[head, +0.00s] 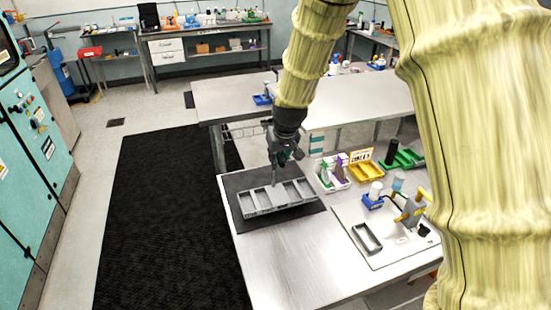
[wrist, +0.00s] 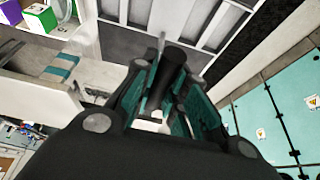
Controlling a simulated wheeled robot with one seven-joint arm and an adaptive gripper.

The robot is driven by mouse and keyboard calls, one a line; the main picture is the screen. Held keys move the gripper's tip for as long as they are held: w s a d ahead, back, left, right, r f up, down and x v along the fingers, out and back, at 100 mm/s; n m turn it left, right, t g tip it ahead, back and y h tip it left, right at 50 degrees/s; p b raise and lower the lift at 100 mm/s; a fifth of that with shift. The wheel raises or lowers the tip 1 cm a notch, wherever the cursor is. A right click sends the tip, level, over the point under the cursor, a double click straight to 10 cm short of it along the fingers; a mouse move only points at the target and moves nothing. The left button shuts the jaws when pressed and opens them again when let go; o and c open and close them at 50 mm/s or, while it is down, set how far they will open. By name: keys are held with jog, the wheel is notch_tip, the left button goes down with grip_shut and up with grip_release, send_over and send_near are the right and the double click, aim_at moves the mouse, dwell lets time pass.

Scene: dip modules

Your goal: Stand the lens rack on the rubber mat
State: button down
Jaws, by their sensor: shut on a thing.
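The lens rack (head: 266,208) is a long grey tray with several open compartments. It lies level, open side up, over the dark rubber mat (head: 238,182) on the steel table. I cannot tell whether its underside touches the mat. My gripper (head: 275,180) points down and is shut on the rack's divider or wall near the middle. In the wrist view my gripper (wrist: 168,62) has its fingers close together. The rack (wrist: 205,42) shows at the top there, with the mat (wrist: 128,42) beside it. The exact grip is partly hidden by the fingers.
A small grey tray (head: 367,238) lies on a white board. The table's front left is clear.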

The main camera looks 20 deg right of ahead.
jog(key=shift+w+f+p, duration=0.1)
jog(key=shift+w+p, duration=0.3)
jog(key=shift+w, duration=0.95)
jog(key=shift+f+p, duration=1.1)
jog(key=shift+f, duration=0.65)
jog(key=shift+s+f, duration=0.1)
jog(key=c, duration=1.4)
grip_release()
jog(key=shift+c, duration=0.2)
jog(key=shift+b+v, duration=2)
jog(key=shift+v, duration=4.1)
